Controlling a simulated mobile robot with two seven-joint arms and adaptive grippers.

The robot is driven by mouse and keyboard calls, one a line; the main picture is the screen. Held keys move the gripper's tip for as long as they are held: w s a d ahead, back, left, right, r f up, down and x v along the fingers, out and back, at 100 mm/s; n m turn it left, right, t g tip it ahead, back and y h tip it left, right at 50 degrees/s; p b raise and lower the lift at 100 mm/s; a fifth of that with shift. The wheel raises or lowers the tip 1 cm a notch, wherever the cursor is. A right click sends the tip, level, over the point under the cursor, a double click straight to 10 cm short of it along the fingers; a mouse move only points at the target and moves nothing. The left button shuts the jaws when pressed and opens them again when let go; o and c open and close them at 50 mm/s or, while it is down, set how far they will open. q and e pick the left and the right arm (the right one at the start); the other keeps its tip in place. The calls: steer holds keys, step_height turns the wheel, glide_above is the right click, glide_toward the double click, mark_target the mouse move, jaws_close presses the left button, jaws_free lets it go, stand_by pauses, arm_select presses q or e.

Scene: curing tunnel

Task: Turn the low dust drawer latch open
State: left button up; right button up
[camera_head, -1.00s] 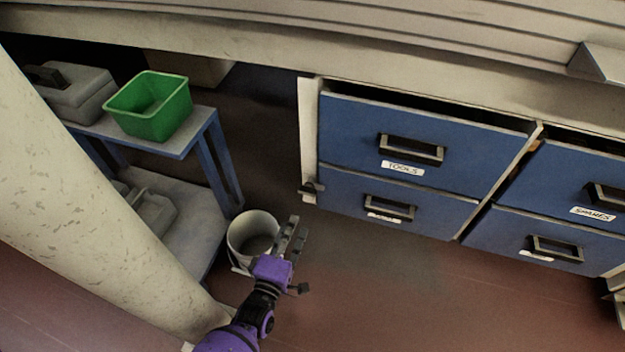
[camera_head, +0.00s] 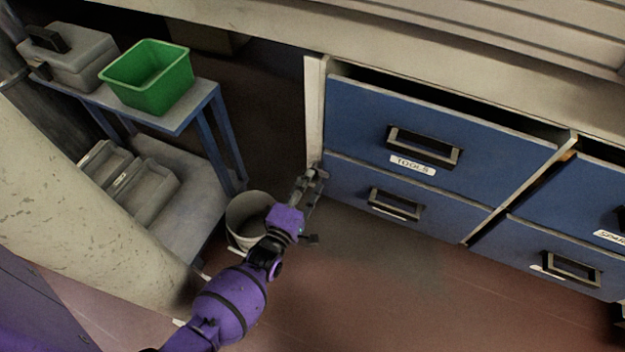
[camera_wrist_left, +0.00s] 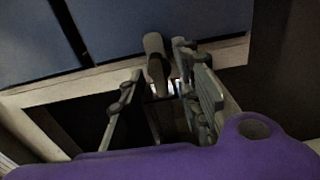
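The latch (camera_wrist_left: 155,62) is a short rounded grey-brown handle at the edge of the blue cabinet's pale frame in the left wrist view. My left gripper (camera_head: 311,184) reaches the low left corner of the cabinet in the head view. There its fingers cover most of the latch. In the wrist view the left gripper (camera_wrist_left: 163,72) is open, with one finger on each side of the latch near the tips. I cannot tell whether either finger touches it. My right gripper is not in view.
Blue drawers (camera_head: 440,125) with bar handles fill the right side. A white bucket (camera_head: 240,232) stands on the floor just left of my left gripper. A blue-legged shelf trolley (camera_head: 200,108) holds a green bin (camera_head: 150,82) and a grey case. A thick pale column (camera_head: 75,190) stands at left. Floor at front right is clear.

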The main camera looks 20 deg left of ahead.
arm_select(q)
steer(key=shift+c, duration=1.2)
jaws_close()
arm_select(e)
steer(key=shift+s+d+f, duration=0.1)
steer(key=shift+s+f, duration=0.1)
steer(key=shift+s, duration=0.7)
arm_select(q)
steer(key=shift+m, duration=0.4)
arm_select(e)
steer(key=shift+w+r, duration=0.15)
arm_select(q)
steer(key=shift+m+p, duration=0.85)
steer(key=shift+m, duration=7.65)
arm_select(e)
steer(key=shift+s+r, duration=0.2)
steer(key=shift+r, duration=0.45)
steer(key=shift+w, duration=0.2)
